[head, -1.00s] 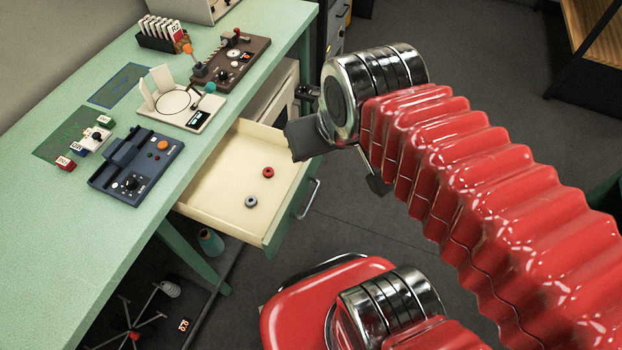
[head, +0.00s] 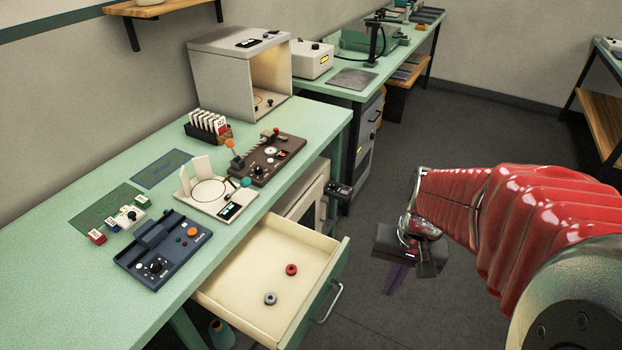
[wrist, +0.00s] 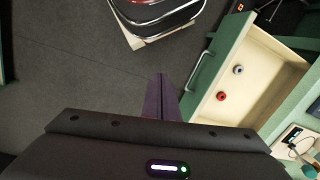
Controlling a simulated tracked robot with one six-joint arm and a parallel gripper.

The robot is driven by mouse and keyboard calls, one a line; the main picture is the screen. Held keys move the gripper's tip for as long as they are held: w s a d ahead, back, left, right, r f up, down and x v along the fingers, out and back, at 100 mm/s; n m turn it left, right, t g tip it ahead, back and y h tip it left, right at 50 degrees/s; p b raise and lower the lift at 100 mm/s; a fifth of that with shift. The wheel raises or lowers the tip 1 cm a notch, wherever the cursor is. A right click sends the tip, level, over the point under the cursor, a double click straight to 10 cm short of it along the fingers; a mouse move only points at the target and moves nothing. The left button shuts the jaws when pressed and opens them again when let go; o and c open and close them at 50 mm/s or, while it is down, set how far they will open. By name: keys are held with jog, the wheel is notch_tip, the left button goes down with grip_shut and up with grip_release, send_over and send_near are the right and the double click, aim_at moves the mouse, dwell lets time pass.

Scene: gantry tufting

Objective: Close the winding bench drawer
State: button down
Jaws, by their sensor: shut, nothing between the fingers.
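The winding bench drawer (head: 262,277) is pulled out from under the green bench top. It has a cream inside, a green front and a metal bar handle (head: 331,302). A red ring (head: 291,269) and a grey ring (head: 270,298) lie in it. My gripper (head: 396,279) is to the right of the drawer front, apart from it, with its fingers pointing down over the floor. In the wrist view the purple fingers (wrist: 162,97) are together and empty, and the drawer handle (wrist: 197,72) is just right of them.
The bench top (head: 60,262) carries a blue control box (head: 163,250), a cream fixture (head: 215,195), a brown panel (head: 268,157) and a card rack (head: 208,127). A grey cabinet (head: 365,140) stands behind. The dark floor (head: 400,325) right of the drawer is clear.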

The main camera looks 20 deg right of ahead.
jog(key=s+d+f+m+t+y, duration=0.1)
jog(key=d+f+m+t+y, duration=0.1)
jog(key=f+m+y, duration=0.6)
jog(key=s+d+f+m+t+y, duration=0.15)
jog(key=f+m+y, duration=0.35)
jog(key=f, duration=0.5)
jog(key=w+d+r+m+t+h, duration=0.1)
jog(key=w+d+m+t, duration=0.5)
jog(key=w+m+t, duration=0.1)
jog(key=shift+w+m+t, duration=0.4)
jog(key=shift+w+t, duration=0.2)
jog(key=shift+t, duration=0.45)
jog(key=shift+w+a, duration=0.1)
send_near(342, 263)
jog(key=x, duration=0.5)
jog(key=shift+a+r, duration=0.3)
jog(key=shift+w+a, duration=0.3)
jog(key=shift+w, duration=0.1)
